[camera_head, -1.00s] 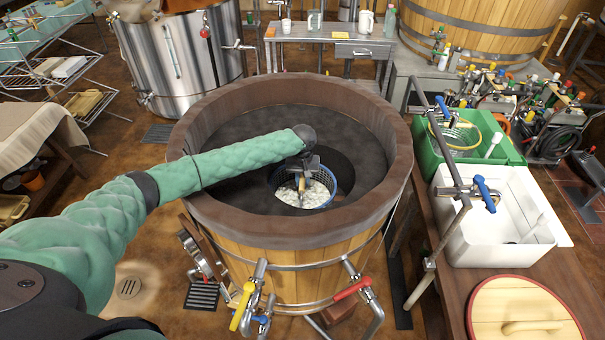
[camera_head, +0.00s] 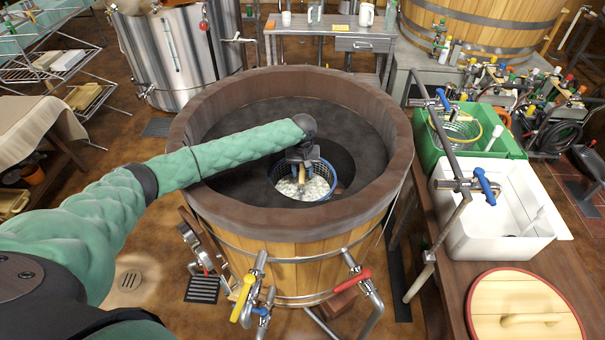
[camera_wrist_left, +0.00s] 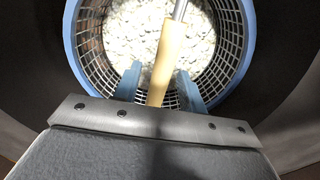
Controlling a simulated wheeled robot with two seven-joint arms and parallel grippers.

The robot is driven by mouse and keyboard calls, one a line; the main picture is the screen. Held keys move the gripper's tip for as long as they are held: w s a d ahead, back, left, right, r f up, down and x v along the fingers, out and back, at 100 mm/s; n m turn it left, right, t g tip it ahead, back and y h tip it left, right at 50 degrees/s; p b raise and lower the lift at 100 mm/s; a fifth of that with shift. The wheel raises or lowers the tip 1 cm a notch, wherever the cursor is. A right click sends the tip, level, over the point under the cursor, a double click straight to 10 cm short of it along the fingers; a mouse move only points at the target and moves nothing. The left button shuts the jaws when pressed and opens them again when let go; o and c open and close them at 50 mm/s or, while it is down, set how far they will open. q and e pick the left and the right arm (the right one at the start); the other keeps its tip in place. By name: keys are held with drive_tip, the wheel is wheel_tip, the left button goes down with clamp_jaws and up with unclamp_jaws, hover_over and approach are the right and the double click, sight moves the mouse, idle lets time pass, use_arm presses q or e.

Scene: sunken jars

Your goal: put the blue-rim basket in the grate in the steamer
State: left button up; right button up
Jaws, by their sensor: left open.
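The steamer is a wooden-sided vat with a wide brown rim (camera_head: 225,213) and a dark inner plate (camera_head: 240,125) with a round opening. The blue-rim basket (camera_head: 318,190), a mesh basket holding pale pieces, sits at this opening, and dark space shows behind and to the right of it. I cannot tell whether it rests on anything. My left gripper (camera_head: 301,172) reaches over it. In the left wrist view, the open blue fingers (camera_wrist_left: 158,86) stand on either side of the basket's wooden handle (camera_wrist_left: 163,62), with the blue rim (camera_wrist_left: 240,65) around them. My right gripper is not in view.
Valves with yellow (camera_head: 242,297) and red (camera_head: 352,279) handles stick out of the vat's front. To the right are a green crate (camera_head: 503,148), a white tub (camera_head: 510,190) and a round wooden lid (camera_head: 525,295). A steel tank (camera_head: 172,65) stands behind left.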

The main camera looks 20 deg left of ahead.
use_arm(q)
wheel_tip(320, 180, up, 10)
drive_tip(key=b, duration=0.2)
drive_tip(key=shift+b, duration=0.3)
drive_tip(key=shift+r, duration=0.4)
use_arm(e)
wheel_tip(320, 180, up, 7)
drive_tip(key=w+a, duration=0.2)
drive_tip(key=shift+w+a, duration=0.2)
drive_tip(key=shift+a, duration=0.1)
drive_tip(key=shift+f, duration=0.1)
